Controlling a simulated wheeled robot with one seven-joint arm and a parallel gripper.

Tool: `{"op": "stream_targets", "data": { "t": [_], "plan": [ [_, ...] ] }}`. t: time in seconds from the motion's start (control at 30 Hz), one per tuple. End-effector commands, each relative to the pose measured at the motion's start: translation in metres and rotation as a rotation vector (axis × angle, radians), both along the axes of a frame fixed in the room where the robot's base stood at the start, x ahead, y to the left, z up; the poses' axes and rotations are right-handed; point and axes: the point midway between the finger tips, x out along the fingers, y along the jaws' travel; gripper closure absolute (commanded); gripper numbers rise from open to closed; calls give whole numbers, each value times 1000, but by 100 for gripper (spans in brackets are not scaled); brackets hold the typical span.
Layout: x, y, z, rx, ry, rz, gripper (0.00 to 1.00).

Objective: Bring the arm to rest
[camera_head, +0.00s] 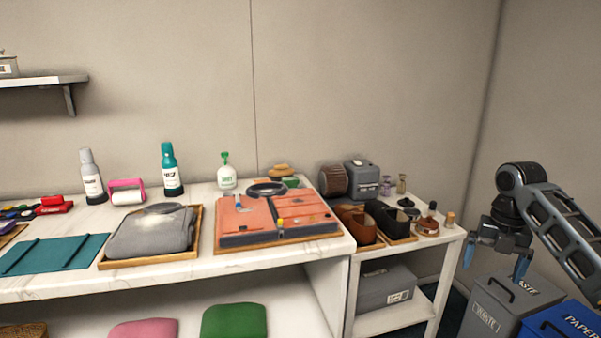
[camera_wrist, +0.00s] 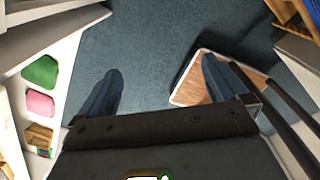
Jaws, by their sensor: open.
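My arm (camera_head: 566,232) reaches in from the right edge in the head view, bent at a dark joint. My gripper (camera_head: 495,262) hangs with its fingers pointing down, beside the right end of the side table and above the grey waste bin.
The waste bin (camera_head: 497,311) and blue paper bin (camera_head: 562,325) stand at the lower right. The side table (camera_head: 399,246) holds shoes and bottles. The counter (camera_head: 290,259) carries trays. A wood-topped piece (camera_wrist: 188,88) lies beyond the right finger in the wrist view.

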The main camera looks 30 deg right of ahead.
Motion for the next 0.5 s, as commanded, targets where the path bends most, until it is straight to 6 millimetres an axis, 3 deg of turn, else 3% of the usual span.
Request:
{"op": "stream_targets", "data": {
  "t": [0.3, 0.5],
  "plan": [
    [32, 40, -22, 28, -94, -48, 0],
    [62, 84, -42, 71, -194, -115, 0]
  ]
}}
